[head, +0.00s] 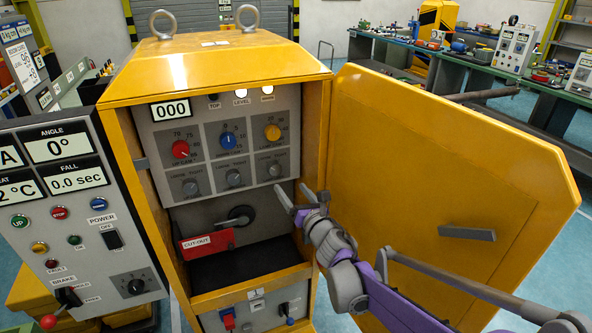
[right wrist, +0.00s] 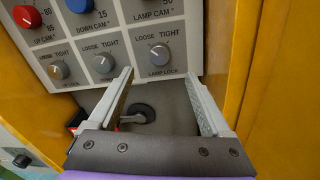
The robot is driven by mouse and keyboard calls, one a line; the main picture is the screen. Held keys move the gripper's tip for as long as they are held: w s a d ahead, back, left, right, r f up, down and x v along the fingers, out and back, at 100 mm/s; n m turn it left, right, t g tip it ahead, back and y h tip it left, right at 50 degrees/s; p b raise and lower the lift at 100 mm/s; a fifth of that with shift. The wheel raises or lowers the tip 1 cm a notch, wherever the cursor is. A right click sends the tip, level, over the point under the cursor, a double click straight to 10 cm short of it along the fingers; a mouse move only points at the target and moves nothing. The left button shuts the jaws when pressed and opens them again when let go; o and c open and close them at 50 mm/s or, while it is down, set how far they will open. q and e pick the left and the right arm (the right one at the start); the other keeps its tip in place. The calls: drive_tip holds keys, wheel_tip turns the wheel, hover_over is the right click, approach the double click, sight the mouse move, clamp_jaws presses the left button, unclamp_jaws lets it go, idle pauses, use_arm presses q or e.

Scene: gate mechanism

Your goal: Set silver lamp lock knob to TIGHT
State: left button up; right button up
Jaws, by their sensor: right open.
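The silver lamp lock knob (head: 274,169) is the rightmost of the lower row of grey knobs on the panel inside the yellow cabinet. In the right wrist view, the lamp lock knob (right wrist: 160,54) sits below the words LOOSE and TIGHT; I cannot clearly tell which way its pointer is set. My right gripper (head: 293,194) is open and empty, just below and in front of this knob. In the right wrist view its two fingers (right wrist: 158,78) stand apart, with the knob above and between the tips, apparently not touched. My left gripper is not in view.
Two similar lock knobs (head: 234,178) sit to the left, and red, blue and yellow cam knobs (head: 229,139) are above. A red CUT-OUT handle (head: 208,243) is below. The open yellow door (head: 440,170) stands to the right of my right arm.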

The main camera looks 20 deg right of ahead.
sight(276, 170)
drive_tip(key=shift+n, duration=0.3)
drive_tip(key=w, duration=0.3)
drive_tip(key=w+p, duration=0.1)
drive_tip(key=w, duration=0.3)
drive_tip(key=w+a, duration=0.1)
drive_tip(key=w, duration=0.2)
drive_tip(key=shift+w+f, duration=0.15)
drive_tip(key=shift+w, duration=0.2)
clamp_jaws()
